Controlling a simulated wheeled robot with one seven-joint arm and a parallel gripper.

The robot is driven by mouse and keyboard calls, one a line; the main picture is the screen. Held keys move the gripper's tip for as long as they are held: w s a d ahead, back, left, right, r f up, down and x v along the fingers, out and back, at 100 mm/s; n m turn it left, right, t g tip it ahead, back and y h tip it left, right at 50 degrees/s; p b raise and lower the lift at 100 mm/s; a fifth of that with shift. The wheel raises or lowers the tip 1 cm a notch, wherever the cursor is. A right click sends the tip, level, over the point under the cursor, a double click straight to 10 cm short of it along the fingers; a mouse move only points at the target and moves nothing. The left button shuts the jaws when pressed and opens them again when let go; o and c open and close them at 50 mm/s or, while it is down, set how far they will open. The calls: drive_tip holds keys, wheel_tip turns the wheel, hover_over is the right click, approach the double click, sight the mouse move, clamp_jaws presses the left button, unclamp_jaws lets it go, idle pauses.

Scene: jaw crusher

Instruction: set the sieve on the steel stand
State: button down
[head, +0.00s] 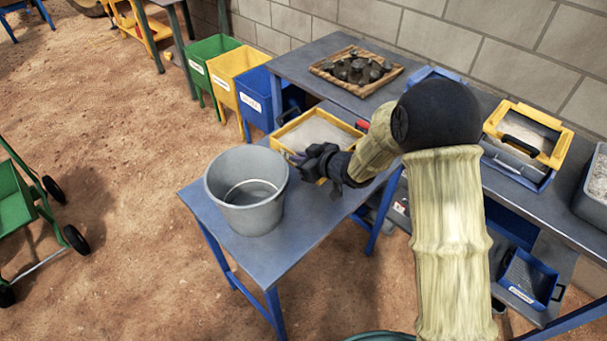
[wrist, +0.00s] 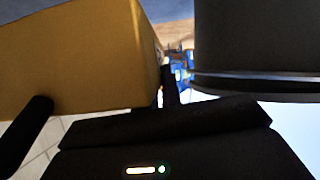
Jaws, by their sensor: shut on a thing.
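The sieve (head: 282,145) is a yellow rectangular frame with a pale grey bed. My gripper (head: 314,161) is at its near side in the head view. In the wrist view the sieve's yellow wall (wrist: 85,60) lies between my dark fingers (wrist: 100,110), which are shut on it. A low stand (head: 268,258) with a grey steel top and blue legs is below and in front. The sieve appears at the far end of this stand; I cannot tell whether it touches the top. My wrist hides part of the sieve.
A grey metal bucket (head: 247,211) stands on the low stand, close to my gripper, and shows in the wrist view (wrist: 255,45). A long bench (head: 310,58) runs along the wall. Green, yellow and blue bins (head: 213,51) stand at the left. The stand's front top is clear.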

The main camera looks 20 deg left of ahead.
drive_tip(key=shift+a+r, duration=0.1)
drive_tip(key=shift+r, duration=0.1)
hover_over(301, 194)
drive_tip(key=shift+w+a+f, duration=0.1)
drive_tip(key=shift+f, duration=3)
drive_tip(key=shift+f, duration=1.9)
drive_tip(key=c, duration=1.6)
unclamp_jaws()
drive_tip(key=shift+f, duration=0.1)
drive_tip(key=v, duration=1.2)
drive_tip(key=shift+b, duration=0.35)
